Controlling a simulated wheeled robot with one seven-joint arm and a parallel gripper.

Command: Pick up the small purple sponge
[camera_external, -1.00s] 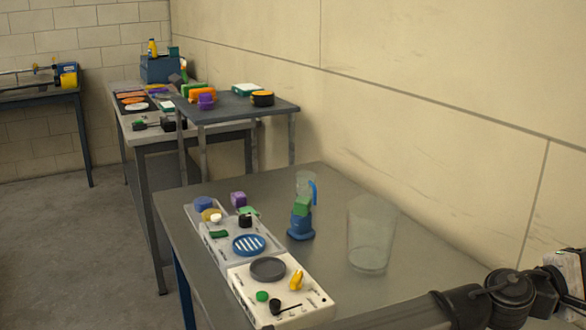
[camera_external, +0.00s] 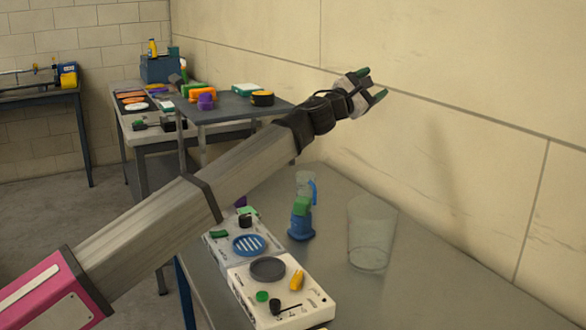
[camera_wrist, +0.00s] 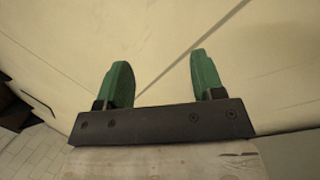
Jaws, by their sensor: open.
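A small purple block (camera_external: 241,202) is on the near table by the trays, mostly hidden behind my arm; only a sliver shows. Another small purple thing (camera_external: 206,101) sits on the raised grey shelf further back. I cannot tell which one is the sponge. My gripper (camera_external: 373,84) is raised high in front of the wall, above the far side of the near table and well apart from both. In the wrist view its green fingers (camera_wrist: 158,60) are spread, with nothing between them but wall.
The near table (camera_external: 430,285) holds a clear bin (camera_external: 370,238), a blue bottle with a green part (camera_external: 301,222) and a white tray (camera_external: 320,308) of small items. Orange things (camera_external: 203,93) and a black-and-orange round item (camera_external: 262,98) stand on the raised shelf. The table's right side is clear.

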